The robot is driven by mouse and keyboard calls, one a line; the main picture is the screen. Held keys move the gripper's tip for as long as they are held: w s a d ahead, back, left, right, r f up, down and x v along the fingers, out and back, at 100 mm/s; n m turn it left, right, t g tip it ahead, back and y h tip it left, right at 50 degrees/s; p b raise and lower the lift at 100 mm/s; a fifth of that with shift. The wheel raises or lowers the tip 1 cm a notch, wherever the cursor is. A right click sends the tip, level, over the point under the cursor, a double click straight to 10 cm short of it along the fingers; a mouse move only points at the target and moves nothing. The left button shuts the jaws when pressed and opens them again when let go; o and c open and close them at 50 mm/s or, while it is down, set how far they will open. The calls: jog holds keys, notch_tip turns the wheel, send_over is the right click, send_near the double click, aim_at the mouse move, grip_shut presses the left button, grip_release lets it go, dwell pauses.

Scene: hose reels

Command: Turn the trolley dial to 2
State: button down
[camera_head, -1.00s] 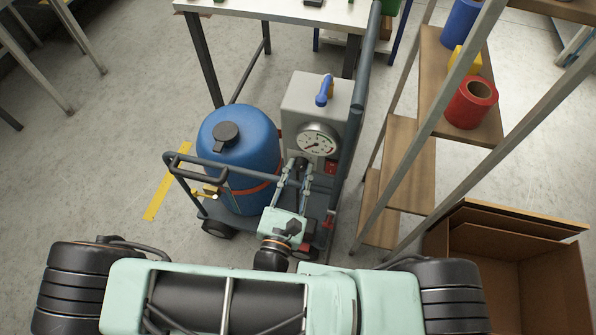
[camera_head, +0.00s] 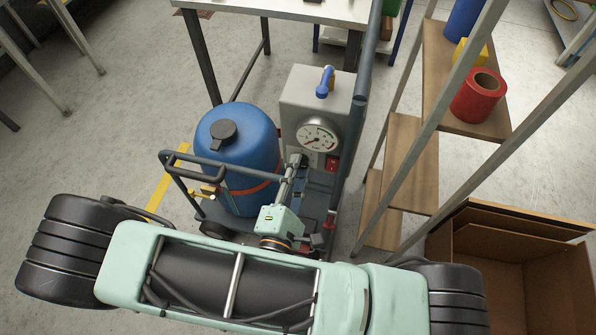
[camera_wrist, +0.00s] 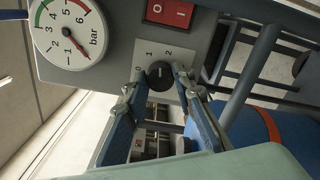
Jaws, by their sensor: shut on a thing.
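The dial is a small black round knob (camera_wrist: 160,74) on a pale plate (camera_wrist: 143,53) printed 0, 1 and 2, on the grey trolley box (camera_head: 312,94). In the wrist view its face shows between my fingertips, and I cannot tell for sure which number its mark points to. My gripper (camera_wrist: 158,80) is shut on the dial, one finger on each side. In the head view my gripper (camera_head: 297,163) reaches the box front just below the gauge, the fingers nearly overlap, and the dial is mostly hidden.
A round pressure gauge (camera_head: 317,134) and a red switch (camera_wrist: 169,12) sit close to the dial. A blue tank (camera_head: 240,150) stands left on the trolley, behind a dark handle rail (camera_head: 190,160). A shelf with a red roll (camera_head: 478,95) and an open cardboard box (camera_head: 500,260) are at right.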

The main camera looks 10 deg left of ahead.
jog(key=shift+m+b, duration=1.2)
jog(key=shift+m, duration=0.9)
jog(key=c, duration=1.6)
grip_release()
